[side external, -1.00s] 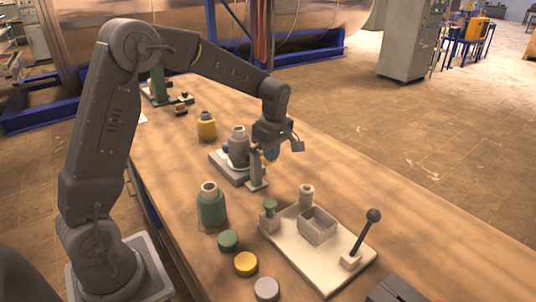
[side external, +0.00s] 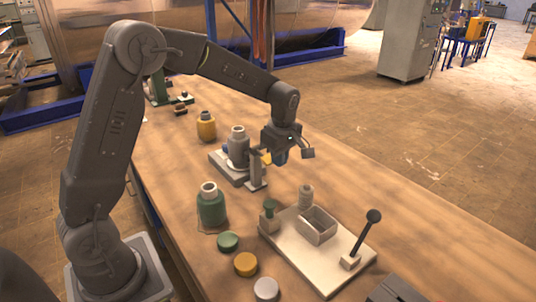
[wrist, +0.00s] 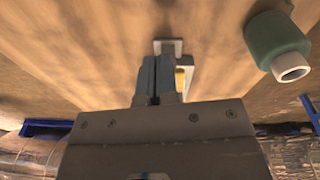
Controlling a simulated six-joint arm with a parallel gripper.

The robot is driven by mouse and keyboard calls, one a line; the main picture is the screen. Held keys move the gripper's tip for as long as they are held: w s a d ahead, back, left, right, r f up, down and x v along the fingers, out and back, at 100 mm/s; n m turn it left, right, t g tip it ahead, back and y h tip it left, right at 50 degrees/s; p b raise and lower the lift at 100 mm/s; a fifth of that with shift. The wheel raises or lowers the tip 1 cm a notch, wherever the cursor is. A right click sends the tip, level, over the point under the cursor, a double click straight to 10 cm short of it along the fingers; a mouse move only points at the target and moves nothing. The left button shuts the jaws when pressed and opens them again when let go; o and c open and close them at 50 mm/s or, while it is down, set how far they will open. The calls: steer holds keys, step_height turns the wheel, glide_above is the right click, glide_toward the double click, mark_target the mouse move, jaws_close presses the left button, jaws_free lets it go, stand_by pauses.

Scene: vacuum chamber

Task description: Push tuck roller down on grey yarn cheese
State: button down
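The grey yarn cheese (side external: 238,148) stands upright on a grey base (side external: 226,166) in the side view. A grey upright post on a foot (side external: 257,170) stands just right of it. A small yellow piece (side external: 267,158) shows between the post and my gripper, and may be the tuck roller; I cannot tell. My gripper (side external: 280,157) is right of the post, apart from the cheese. In the wrist view its blue fingers (wrist: 154,76) are together with nothing visible between them. The yellow piece (wrist: 181,78) and a grey bracket (wrist: 168,46) show beside and beyond the fingers.
A green yarn cheese (side external: 211,205) stands nearer the camera and a yellow one (side external: 206,126) farther back. Green (side external: 228,240), yellow (side external: 246,264) and grey (side external: 266,289) discs lie in front. A cream board (side external: 290,260) carries a box and a black-knobbed lever (side external: 373,216).

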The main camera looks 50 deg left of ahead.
steer(key=shift+s+d+f, duration=0.3)
steer(key=shift+s+f, duration=0.05)
steer(key=shift+f, duration=0.3)
step_height(320, 180, up, 15)
steer(key=d, duration=0.1)
steer(key=shift+w, duration=0.2)
stand_by(0.3)
steer(key=s+d+r+m+t, duration=0.1)
steer(key=s+d+m, duration=0.1)
steer(key=s+m, duration=0.3)
steer(key=s+d+r+m+t, duration=0.1)
steer(key=s+d+r+m, duration=0.1)
steer(key=s+m, duration=0.3)
steer(key=s+d+f+m+t, duration=0.1)
steer(key=s+f+m, duration=0.1)
steer(key=s+m, duration=0.2)
steer(key=s+d+f+m+t+h, duration=0.1)
steer(key=s+m, duration=0.4)
steer(key=s, duration=0.5)
step_height(320, 180, down, 2)
steer(key=shift+s+d+f+m+t, duration=0.2)
steer(key=shift+d+m+t, duration=0.1)
steer(key=shift+t, duration=0.4)
